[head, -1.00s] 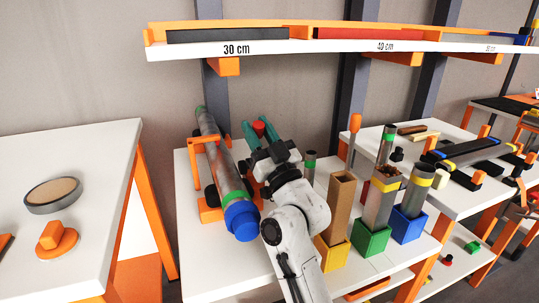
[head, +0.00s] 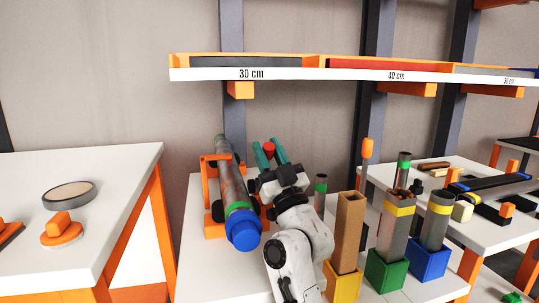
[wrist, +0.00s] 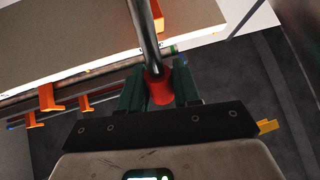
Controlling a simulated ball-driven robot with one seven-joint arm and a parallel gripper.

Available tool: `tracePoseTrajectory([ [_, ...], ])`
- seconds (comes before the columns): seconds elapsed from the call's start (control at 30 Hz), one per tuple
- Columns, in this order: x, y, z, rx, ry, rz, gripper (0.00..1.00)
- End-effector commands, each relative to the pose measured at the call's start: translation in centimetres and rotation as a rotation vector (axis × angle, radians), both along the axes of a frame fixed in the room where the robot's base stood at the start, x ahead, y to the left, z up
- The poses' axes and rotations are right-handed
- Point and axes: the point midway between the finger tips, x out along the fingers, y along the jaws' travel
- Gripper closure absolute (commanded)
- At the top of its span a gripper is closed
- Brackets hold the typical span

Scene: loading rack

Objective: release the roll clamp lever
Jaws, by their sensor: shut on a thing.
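The clamp lever shows in the wrist view as a metal rod (wrist: 145,35) with a red grip (wrist: 160,90) at its near end. My gripper (wrist: 159,92) has its green fingers on both sides of the red grip and is shut on it. In the head view the red tip (head: 269,149) shows between the fingers of my gripper (head: 269,157). A grey roll (head: 232,180) with a green band and a blue end cap (head: 243,230) lies left of my gripper, in an orange frame (head: 206,182). My wrist hides the lever's base in the head view.
Coloured square holders with upright tubes stand right of my arm: yellow (head: 343,285), green (head: 385,270) and blue (head: 428,260). A shelf (head: 300,73) marked with lengths runs above. A white table (head: 90,200) stands at the left, with a gap before the rack.

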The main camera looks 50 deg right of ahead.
Motion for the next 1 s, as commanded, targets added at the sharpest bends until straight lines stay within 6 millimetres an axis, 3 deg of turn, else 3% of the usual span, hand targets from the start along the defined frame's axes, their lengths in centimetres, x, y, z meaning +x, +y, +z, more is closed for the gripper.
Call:
tracePoseTrajectory([
  [0.17,0.2,0.1,-0.4,0.002,0.012,0.003,1.00],
  [0.2,0.2,0.1,-0.4,0.001,0.011,0.003,0.64],
  [0.37,0.1,0.0,-0.2,0.001,0.006,0.002,0.49],
  [0.77,-0.5,0.2,-0.7,-0.001,0.006,0.000,0.48],
  [1.0,-4.2,1.6,-0.8,-0.001,0.007,0.001,0.48],
])
